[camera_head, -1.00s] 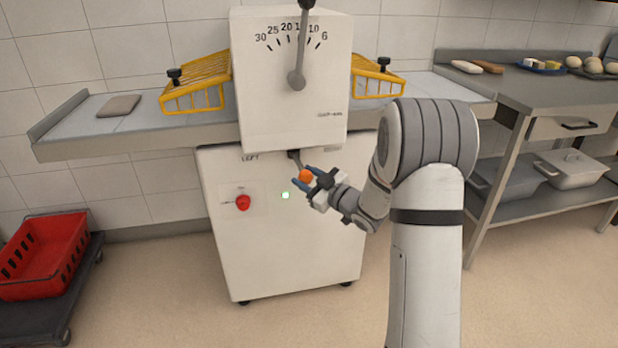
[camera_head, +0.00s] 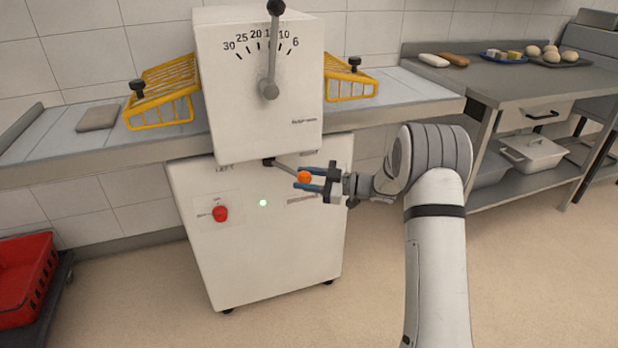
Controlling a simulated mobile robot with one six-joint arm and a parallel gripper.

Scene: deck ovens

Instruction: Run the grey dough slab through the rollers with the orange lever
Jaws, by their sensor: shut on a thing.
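The grey dough slab (camera_head: 97,117) lies flat on the left belt table of the dough sheeter (camera_head: 258,128). The rollers are hidden inside the machine's white housing. The orange lever's ball knob (camera_head: 304,177) sits on a thin rod that comes out below the housing and points to the right. My gripper (camera_head: 309,180), with blue fingertips, reaches in from the right and is shut on the orange knob.
Yellow wire guards (camera_head: 160,95) flank the housing. A grey thickness handle (camera_head: 271,60) stands up before the number scale. A red knob (camera_head: 220,214) and a lit green lamp (camera_head: 263,203) are on the cabinet. A steel worktable (camera_head: 520,85) is at right.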

